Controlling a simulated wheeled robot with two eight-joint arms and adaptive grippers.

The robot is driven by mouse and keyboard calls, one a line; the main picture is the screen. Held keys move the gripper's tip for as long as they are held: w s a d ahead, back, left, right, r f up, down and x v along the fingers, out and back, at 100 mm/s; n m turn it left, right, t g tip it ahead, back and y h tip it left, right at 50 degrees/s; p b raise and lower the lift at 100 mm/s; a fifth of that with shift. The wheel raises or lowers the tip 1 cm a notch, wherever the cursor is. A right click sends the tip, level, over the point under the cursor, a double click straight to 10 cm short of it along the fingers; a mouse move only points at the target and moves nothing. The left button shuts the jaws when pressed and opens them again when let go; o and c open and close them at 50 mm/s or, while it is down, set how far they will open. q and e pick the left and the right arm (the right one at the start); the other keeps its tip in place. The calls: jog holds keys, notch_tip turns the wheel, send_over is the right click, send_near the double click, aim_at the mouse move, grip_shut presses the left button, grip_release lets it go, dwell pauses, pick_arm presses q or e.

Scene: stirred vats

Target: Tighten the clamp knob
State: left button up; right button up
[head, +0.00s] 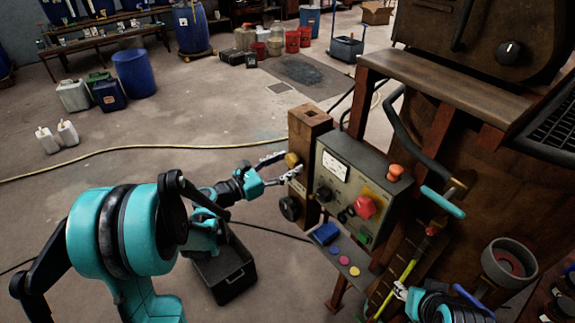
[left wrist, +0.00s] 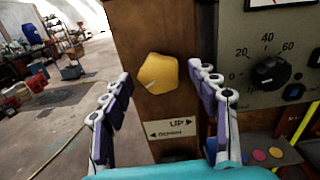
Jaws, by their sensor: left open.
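In the head view the knob (head: 292,159) is small and partly hidden by a finger. My left gripper (head: 287,165) is open in front of the post. In the left wrist view its fingers stand left and right of the knob, with clear gaps and nothing held. My right gripper (head: 399,291) is low at the right in the head view, and its jaw state is unclear.
A grey control panel (head: 340,195) with a dial, a red button (head: 364,207) and an orange button (head: 395,172) adjoins the post. A black round knob (head: 290,208) sits lower on the post. A black open crate (head: 228,275) stands on the floor below my left arm.

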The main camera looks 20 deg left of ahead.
pick_arm(q)
jog(key=shift+w+d, duration=0.1)
jog(key=c, duration=1.2)
jog(key=shift+o, duration=0.2)
